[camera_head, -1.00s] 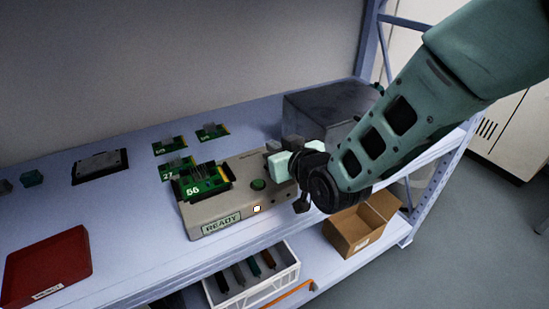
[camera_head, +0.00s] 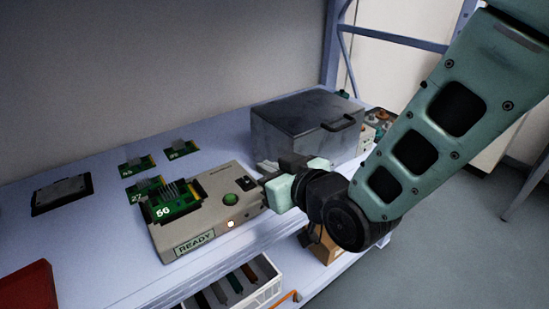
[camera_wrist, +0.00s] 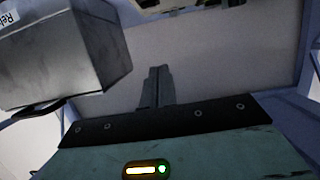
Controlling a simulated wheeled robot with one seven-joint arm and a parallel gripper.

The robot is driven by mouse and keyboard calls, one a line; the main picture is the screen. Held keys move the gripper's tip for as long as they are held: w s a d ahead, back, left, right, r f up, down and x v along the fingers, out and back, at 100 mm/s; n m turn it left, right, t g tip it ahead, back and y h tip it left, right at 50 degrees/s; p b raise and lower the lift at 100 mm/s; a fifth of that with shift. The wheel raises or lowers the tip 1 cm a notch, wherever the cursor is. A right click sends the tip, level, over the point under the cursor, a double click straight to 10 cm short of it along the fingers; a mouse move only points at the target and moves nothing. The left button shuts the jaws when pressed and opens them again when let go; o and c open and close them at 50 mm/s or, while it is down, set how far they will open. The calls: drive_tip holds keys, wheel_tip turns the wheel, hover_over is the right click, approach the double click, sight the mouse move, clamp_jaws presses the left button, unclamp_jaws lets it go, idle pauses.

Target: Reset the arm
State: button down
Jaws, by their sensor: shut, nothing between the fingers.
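My gripper (camera_head: 268,174) is at the right end of the beige device, its fingers shut and empty. In the wrist view the closed fingers (camera_wrist: 155,88) point up toward the plain wall, with nothing between them. My arm reaches in from the upper right. The beige device (camera_head: 225,214) carries a READY label, a green button (camera_head: 229,199) and a small lit light. A green circuit board marked 56 (camera_head: 180,205) sits on its left part. I cannot tell whether the gripper touches the device.
A grey metal box (camera_head: 290,130) with a handle stands behind the gripper; it also shows in the wrist view (camera_wrist: 60,55). Several green boards (camera_head: 138,164) lie left of the device. A dark plate (camera_head: 62,193) and a red tray (camera_head: 28,288) are further left. A white crate (camera_head: 262,290) is below.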

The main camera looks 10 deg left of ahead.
drive_tip(key=s+d+m+g+h, duration=0.1)
drive_tip(key=s+d+g+h, duration=0.4)
drive_tip(key=s+d, duration=0.6)
drive_tip(key=s+d+m+g+h, duration=0.1)
drive_tip(key=s+d+g+h, duration=0.6)
drive_tip(key=d, duration=0.8)
wheel_tip(320, 180, up, 12)
drive_tip(key=t+y+p, duration=0.1)
drive_tip(key=t+p, duration=0.1)
drive_tip(key=p, duration=1)
drive_tip(key=shift+s+a+y, duration=0.25)
drive_tip(key=shift+a+y, duration=0.05)
drive_tip(key=shift+a, duration=0.1)
